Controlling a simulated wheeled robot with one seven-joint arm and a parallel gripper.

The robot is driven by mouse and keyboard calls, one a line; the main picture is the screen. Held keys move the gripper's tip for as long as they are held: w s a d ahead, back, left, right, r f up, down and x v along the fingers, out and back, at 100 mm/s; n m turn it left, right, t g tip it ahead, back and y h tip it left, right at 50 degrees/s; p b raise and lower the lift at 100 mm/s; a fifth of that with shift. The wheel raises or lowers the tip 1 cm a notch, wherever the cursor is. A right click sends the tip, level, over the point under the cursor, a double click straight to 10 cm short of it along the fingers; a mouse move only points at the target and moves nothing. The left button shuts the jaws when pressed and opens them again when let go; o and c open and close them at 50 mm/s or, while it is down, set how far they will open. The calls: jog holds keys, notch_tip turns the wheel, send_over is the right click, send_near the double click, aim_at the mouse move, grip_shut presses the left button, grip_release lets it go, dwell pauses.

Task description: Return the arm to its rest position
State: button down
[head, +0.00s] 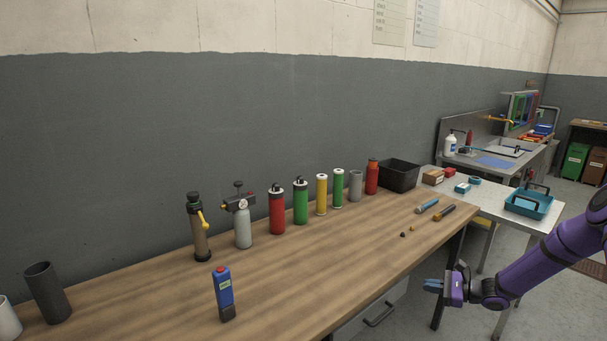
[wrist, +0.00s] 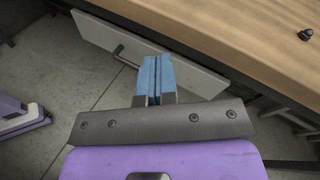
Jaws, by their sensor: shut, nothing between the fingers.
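My purple arm (head: 545,258) reaches in from the right edge of the head view. My gripper (head: 428,286) is off the front edge of the wooden workbench, pointing left. In the wrist view its two blue fingers (wrist: 155,80) are together with nothing between them. Beyond the fingers is a light drawer front (wrist: 185,62) with a dark handle, under the bench top. The fingers appear apart from it, though the exact gap is hard to tell.
A pale table (head: 497,205) with a teal basket (head: 528,203) stands behind my arm. Grey floor lies open around the gripper.

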jog(key=s+a+r+n+g+h, duration=0.25)
jog(key=s+r+n, duration=0.2)
jog(key=r, duration=0.65)
jog(key=s+a+r+n+g+h, duration=0.2)
jog(key=s+a+r+n+h, duration=0.15)
jog(key=s+r, duration=0.45)
jog(key=s+a+r+n+g+h, duration=0.25)
jog(key=a+r+n, duration=0.2)
jog(key=r, duration=0.85)
jog(key=s+r+n+t+h, duration=0.1)
jog(key=s+r, duration=0.3)
jog(key=s, duration=0.5)
jog(key=s+r+n+t+h, duration=0.2)
jog(key=s+r+n, duration=0.1)
jog(key=s, duration=0.5)
jog(key=s+d+r+n+t+h, duration=0.1)
jog(key=s+r+n+h, duration=0.1)
jog(key=s+r, duration=0.3)
jog(key=shift+s+r+n+t+h, duration=0.35)
jog(key=shift+s+n, duration=0.2)
jog(key=shift+s, duration=1.8)
